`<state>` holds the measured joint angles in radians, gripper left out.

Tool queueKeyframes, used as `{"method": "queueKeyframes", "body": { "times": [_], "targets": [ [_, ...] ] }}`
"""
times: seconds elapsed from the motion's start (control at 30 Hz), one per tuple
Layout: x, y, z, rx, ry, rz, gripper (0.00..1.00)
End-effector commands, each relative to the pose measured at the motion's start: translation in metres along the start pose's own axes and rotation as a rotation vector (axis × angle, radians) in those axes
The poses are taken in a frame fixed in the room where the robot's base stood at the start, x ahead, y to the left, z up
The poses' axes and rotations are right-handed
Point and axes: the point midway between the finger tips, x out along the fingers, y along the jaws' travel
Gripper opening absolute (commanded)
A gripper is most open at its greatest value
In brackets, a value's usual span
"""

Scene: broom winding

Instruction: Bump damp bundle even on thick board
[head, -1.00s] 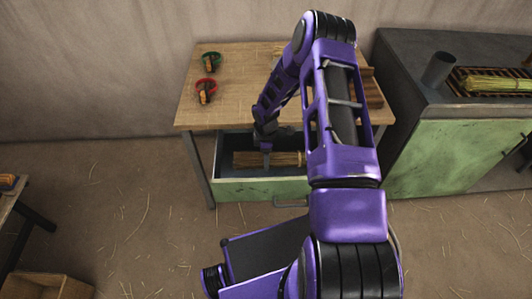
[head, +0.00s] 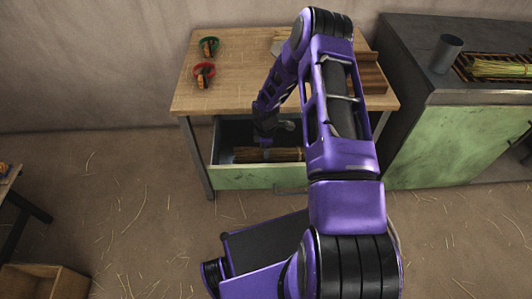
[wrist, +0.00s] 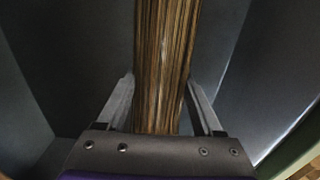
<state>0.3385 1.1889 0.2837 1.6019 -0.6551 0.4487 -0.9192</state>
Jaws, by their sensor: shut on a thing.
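A bundle of brown straw (head: 286,154) lies lengthwise inside the open drawer of the wooden table. My gripper (head: 265,143) reaches down into the drawer and is shut on the bundle. In the wrist view the bundle (wrist: 164,50) runs between the two fingers, with dark drawer walls around it. I cannot tell whether it touches the drawer floor. A stepped brown wooden block (head: 373,82) stands on the table's right side, partly behind my arm. A pale flat piece (head: 280,40) at the table's back is mostly hidden; I cannot tell which one is the thick board.
The drawer (head: 236,178) has a green front below the tabletop (head: 225,98). A dark counter (head: 420,85) at right bears a metal cup (head: 445,53) and yellow straw (head: 500,67).

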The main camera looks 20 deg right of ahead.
Motion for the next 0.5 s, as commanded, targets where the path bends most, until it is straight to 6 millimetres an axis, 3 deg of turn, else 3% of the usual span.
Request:
{"method": "queueKeyframes", "body": {
  "times": [0.17,0.2,0.37,0.5],
  "targets": [
    [-0.0002,0.0001,0.0001,0.000,0.000,0.000,0.28],
    [-0.0002,0.0001,0.0001,0.000,0.000,0.000,0.70],
    [-0.0002,0.0001,0.0001,0.000,0.000,0.000,0.98],
    [-0.0002,0.0001,0.0001,0.000,0.000,0.000,1.00]
  ]
}}
